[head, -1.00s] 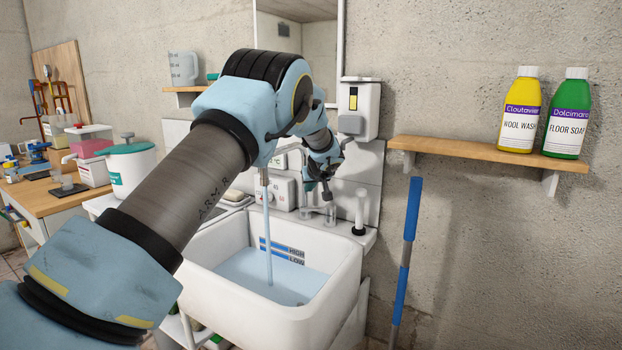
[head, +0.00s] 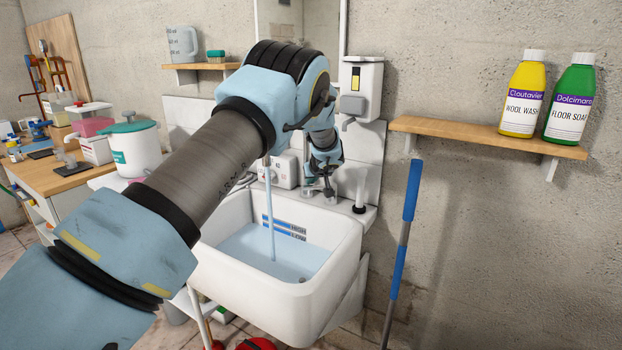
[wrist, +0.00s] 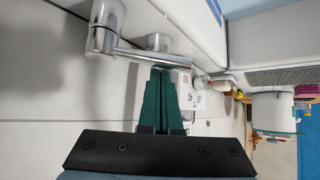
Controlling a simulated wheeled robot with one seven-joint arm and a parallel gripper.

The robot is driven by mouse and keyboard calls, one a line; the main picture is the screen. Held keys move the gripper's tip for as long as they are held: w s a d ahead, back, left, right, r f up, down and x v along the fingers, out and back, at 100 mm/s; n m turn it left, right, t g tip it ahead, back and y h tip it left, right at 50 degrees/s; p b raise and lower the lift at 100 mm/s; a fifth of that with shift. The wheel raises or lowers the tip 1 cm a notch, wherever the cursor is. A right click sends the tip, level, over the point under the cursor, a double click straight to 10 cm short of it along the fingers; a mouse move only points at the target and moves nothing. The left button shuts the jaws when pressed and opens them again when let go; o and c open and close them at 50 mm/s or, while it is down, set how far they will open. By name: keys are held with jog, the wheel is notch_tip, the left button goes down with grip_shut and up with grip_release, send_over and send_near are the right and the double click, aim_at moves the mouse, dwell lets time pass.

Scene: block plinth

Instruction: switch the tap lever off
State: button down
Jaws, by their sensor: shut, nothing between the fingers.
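The chrome tap (wrist: 104,28) shows in the wrist view, with a slim chrome bar (wrist: 178,60) reaching right from it. I take this bar to be the lever. My gripper (wrist: 162,70) is shut and empty, its dark green fingertips right at the bar; I cannot tell whether they touch it. In the head view my gripper (head: 328,193) is low over the back rim of the white sink (head: 325,262), and the tap is mostly hidden behind it and the arm. A water stream (head: 269,215) runs down into the sink, which holds water (head: 255,245).
A soap dispenser (head: 360,88) hangs on the wall above the sink's back right. A shelf (head: 480,134) with two bottles is at the right. A blue-gripped pole (head: 406,215) leans beside the sink. A white pot (head: 132,150) stands at the left.

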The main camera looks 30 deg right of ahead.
jog(key=shift+s+f+b, duration=0.15)
jog(key=shift+b, duration=0.4)
jog(key=shift+s+n+y, duration=0.1)
jog(key=shift+n+y, duration=0.2)
jog(key=shift+n, duration=0.1)
